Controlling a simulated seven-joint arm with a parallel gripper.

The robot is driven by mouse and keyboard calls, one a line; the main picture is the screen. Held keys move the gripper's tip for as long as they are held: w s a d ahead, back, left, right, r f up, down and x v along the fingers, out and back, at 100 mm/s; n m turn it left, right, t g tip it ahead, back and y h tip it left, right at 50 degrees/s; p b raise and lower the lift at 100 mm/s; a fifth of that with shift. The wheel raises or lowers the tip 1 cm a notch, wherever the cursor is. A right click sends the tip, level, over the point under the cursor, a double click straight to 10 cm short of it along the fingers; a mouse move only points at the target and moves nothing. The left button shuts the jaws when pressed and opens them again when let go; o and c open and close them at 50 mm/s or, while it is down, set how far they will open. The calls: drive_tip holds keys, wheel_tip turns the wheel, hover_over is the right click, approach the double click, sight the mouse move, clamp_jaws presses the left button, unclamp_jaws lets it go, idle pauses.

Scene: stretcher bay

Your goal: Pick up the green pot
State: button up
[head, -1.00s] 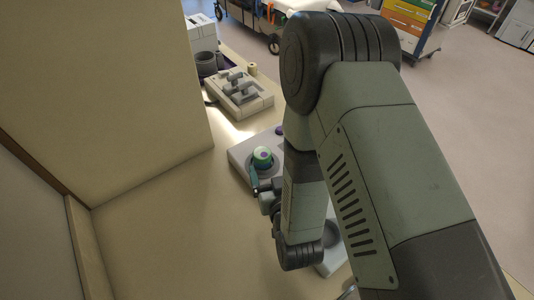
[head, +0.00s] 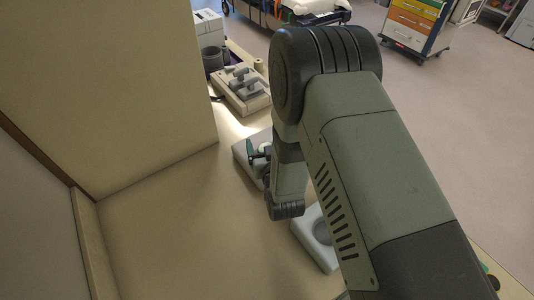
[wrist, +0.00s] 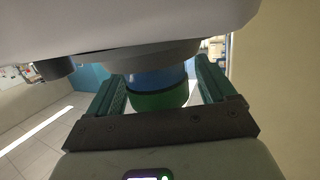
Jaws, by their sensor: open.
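The green pot (wrist: 158,100) shows in the wrist view as a round body with a green band and a blue band. It sits against a pale grey holder (wrist: 130,20), which fills the top of that view. My gripper (wrist: 160,83) is open, with one teal finger on each side of the pot. I cannot tell whether either finger touches it. In the head view my gripper (head: 258,157) is at the grey holder (head: 240,150), and my arm and gripper largely hide the pot.
A second pale holder with a round recess (head: 318,238) lies nearer, partly behind my arm. A beige block with grey handles (head: 241,92) and a dark cup (head: 212,58) stand farther back. A tall panel (head: 110,90) bounds the left. The near left counter (head: 190,230) is clear.

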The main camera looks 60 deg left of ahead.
drive_tip(key=shift+c, duration=0.2)
drive_tip(key=c, duration=1)
drive_tip(key=shift+c, duration=0.2)
